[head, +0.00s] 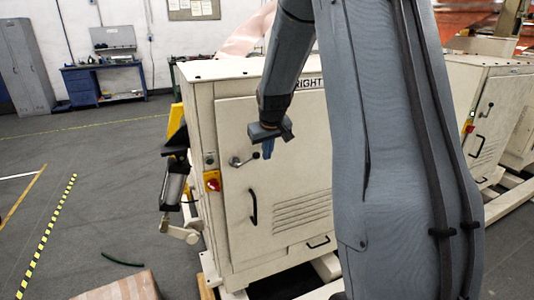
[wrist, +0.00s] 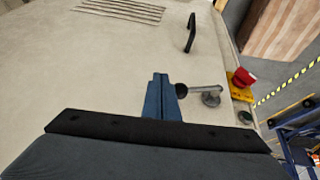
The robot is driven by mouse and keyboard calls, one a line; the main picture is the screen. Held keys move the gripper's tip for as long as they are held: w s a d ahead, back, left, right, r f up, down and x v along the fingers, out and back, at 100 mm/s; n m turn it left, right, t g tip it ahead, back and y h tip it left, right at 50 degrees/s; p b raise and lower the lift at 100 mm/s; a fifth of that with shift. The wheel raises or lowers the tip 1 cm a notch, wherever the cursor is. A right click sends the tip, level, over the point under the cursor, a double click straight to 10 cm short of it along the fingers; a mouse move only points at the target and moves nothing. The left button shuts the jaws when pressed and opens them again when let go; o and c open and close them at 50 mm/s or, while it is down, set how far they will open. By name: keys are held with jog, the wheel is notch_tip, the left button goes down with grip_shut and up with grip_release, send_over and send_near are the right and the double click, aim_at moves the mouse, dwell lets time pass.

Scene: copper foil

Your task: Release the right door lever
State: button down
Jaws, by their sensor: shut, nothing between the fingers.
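The right door lever (head: 240,161) sits on the beige door of the cabinet labelled RIGHT. In the head view its arm points right, roughly level, from its round pivot. The lever also shows in the wrist view (wrist: 205,88), with a dark knob at its left end. My gripper (head: 268,150) is in front of the door, just right of the lever's free end. In the wrist view its blue fingers (wrist: 160,85) are together and empty, just left of the knob. I cannot tell whether they touch it. The door (head: 235,120) looks closed.
A red switch on a yellow plate (head: 212,181) is left of the lever. A black door handle (head: 253,207) is below it. A black and grey mechanism (head: 174,190) stands at the cabinet's left side. Open floor (head: 110,185) lies further left.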

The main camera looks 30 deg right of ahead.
dwell(0.8)
jog(key=s+d+r, duration=0.5)
jog(key=r, duration=0.5)
jog(key=shift+s+d, duration=0.2)
jog(key=shift+r, duration=0.1)
dwell(0.3)
